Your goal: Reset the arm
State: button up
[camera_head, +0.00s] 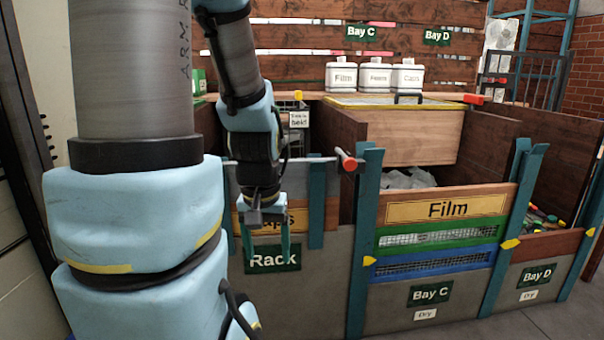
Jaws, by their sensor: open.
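My gripper (266,246) hangs at the lower end of my blue and grey arm, left of the picture's middle, pointing down. Its two teal fingers are apart with nothing visible between them. It is in front of the bay wall marked "Rack" (273,258), and covers part of a yellow sign above it. My large arm links fill the left side and hide what lies behind them.
Bay C (430,294) with a "Film" sign (448,209) stands to the right, Bay D (537,275) beyond it. A horizontal bar with a red end (346,160) sits close right of my wrist. White canisters (375,77) stand behind. Grey floor shows at lower right.

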notch_tip(320, 180, up, 18)
jog(key=p, duration=1.7)
jog(key=shift+f+p, duration=0.2)
jog(key=shift+p, duration=0.1)
